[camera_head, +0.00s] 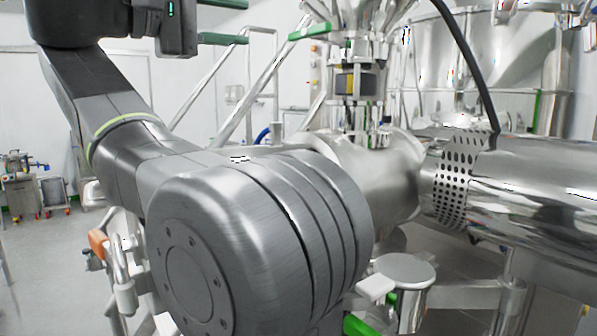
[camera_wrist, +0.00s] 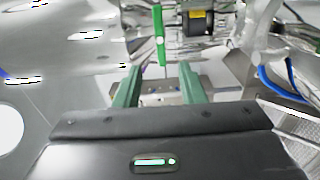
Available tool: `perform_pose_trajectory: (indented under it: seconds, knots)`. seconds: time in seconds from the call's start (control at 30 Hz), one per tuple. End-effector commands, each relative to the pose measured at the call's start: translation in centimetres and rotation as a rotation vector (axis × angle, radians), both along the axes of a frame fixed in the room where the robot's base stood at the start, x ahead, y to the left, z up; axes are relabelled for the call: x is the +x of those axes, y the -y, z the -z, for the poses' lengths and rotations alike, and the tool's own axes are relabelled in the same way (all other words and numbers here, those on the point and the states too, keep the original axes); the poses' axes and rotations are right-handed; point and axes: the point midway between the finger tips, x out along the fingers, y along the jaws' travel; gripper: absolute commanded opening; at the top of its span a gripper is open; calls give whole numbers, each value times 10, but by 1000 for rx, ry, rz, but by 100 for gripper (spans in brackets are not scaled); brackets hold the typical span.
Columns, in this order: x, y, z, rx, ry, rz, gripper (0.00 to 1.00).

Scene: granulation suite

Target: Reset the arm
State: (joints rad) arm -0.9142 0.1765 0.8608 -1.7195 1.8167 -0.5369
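My gripper (camera_head: 246,22) is at the top of the head view, left of the steel machine, with its two green fingers pointing right. The fingers are apart, and I see nothing held between them. In the wrist view my gripper (camera_wrist: 159,66) also shows its fingers spread. My grey arm fills the left and middle of the head view, raised and bent, and hides part of the machine behind it.
A steel processing machine (camera_head: 395,175) with a perforated guard (camera_head: 455,185) and a horizontal cylinder (camera_head: 540,200) stands close on the right. A green handle (camera_head: 310,32) is right of the gripper and shows ahead in the wrist view (camera_wrist: 159,35). A small cart (camera_head: 22,190) stands far left.

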Motion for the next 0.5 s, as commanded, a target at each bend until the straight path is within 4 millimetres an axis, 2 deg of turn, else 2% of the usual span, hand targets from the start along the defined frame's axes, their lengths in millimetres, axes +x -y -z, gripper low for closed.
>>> perform_pose_trajectory:
  seconds: [0.5]
  knots:
    - [45,64,-1,-1,-1,5,36]
